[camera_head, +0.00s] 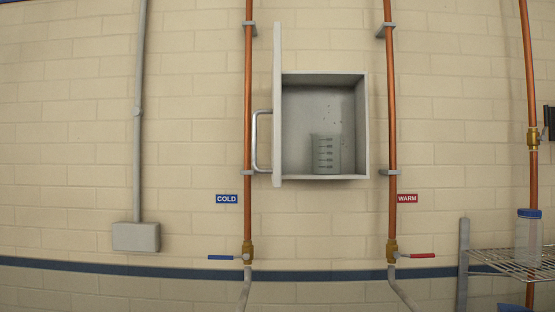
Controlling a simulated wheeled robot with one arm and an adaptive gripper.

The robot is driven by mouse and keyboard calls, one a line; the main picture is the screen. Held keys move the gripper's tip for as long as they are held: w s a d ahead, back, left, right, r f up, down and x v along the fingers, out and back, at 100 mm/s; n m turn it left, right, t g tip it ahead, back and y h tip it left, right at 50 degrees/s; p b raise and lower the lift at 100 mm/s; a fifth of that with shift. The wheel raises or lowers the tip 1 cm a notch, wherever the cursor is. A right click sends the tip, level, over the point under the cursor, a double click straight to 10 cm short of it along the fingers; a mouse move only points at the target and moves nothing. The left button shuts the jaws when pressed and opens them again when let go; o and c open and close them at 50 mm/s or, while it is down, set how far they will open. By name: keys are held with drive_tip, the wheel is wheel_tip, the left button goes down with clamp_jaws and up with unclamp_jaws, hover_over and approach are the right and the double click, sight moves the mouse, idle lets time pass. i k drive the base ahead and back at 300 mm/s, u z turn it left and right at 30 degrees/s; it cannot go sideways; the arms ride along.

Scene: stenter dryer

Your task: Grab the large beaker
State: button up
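The beaker (326,155) is clear with dark graduation marks. My gripper is not in view.
Copper pipes run vertically left (248,60) and right (392,120) of the cabinet, close to it. Below are a blue valve lever (221,257) and a red one (422,255). A wire shelf (505,262) at the lower right holds a blue-lidded clear container (528,238).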

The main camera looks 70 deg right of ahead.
sight(326, 147)
drive_tip(key=u, duration=0.05)
drive_tip(key=k, duration=0.6)
drive_tip(key=z, duration=1.65)
